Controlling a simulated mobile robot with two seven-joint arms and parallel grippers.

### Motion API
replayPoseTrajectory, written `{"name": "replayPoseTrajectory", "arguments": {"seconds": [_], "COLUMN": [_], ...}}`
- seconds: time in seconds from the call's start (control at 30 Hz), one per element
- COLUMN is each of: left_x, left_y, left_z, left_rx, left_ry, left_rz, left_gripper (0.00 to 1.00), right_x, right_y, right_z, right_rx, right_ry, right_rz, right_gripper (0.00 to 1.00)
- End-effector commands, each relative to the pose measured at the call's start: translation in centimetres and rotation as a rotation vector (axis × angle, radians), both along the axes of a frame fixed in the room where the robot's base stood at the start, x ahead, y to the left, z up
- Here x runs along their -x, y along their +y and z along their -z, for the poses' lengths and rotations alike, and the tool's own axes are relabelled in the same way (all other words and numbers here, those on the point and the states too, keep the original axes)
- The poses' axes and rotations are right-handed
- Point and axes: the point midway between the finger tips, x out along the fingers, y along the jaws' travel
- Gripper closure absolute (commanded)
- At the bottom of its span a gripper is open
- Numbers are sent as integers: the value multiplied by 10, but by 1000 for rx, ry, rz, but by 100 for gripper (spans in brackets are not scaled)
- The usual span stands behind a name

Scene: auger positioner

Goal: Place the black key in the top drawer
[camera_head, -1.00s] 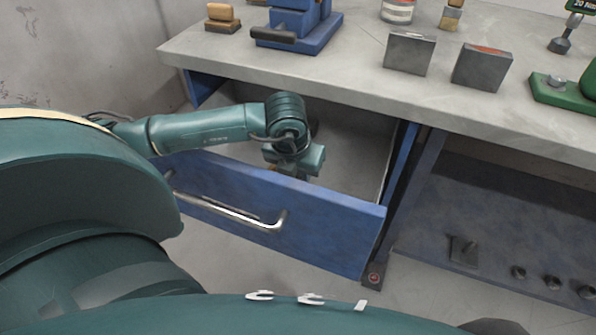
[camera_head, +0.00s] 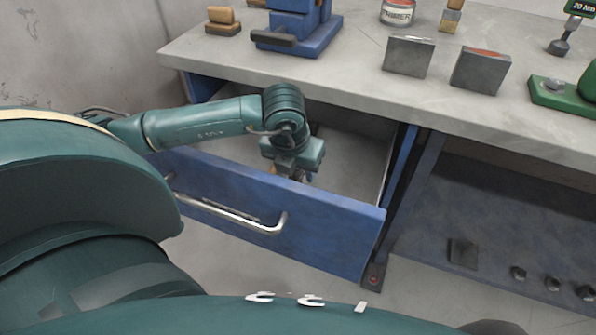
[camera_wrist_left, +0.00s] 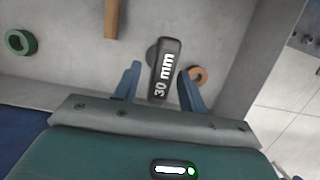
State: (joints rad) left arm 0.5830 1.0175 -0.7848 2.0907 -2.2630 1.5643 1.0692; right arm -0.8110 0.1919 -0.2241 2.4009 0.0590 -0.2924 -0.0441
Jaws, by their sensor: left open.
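My left gripper (camera_head: 302,177) points down into the open blue top drawer (camera_head: 300,235), and the drawer front partly hides its fingertips. In the left wrist view the gripper (camera_wrist_left: 159,70) is open, with one finger on each side of a black piece marked "30 mm" (camera_wrist_left: 165,72), which appears to be the black key. The fingers look apart from it. The key is over the grey drawer floor (camera_wrist_left: 65,70); I cannot tell how closely it rests on it. The key is not clear in the head view. My right gripper is not in view.
A green ring (camera_wrist_left: 20,42), a wooden stick (camera_wrist_left: 111,18) and a copper-coloured ring (camera_wrist_left: 198,75) lie in the drawer. The worktop (camera_head: 350,75) above holds a blue device (camera_head: 295,28) and two grey blocks (camera_head: 408,55) (camera_head: 482,69). The drawer handle (camera_head: 235,218) sticks out in front.

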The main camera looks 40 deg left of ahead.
Motion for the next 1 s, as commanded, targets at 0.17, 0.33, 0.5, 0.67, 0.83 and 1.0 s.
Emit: {"name": "replayPoseTrajectory", "arguments": {"seconds": [0.17,0.33,0.5,0.67,0.83,1.0], "left_x": [10,18,23,25,25,25], "left_y": [-3,-5,-6,-6,-6,-6], "left_z": [-42,-72,-89,-93,-92,-92], "left_rx": [0,0,1,0,0,0], "left_ry": [-5,-3,-2,0,0,0], "left_rz": [1,1,-1,0,0,0], "left_gripper": [58,58,58,58,58,58], "right_x": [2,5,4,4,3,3], "right_y": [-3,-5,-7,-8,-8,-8], "right_z": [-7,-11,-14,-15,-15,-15], "right_rx": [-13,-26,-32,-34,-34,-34], "right_ry": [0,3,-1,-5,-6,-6], "right_rz": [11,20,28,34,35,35], "right_gripper": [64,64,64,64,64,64]}}
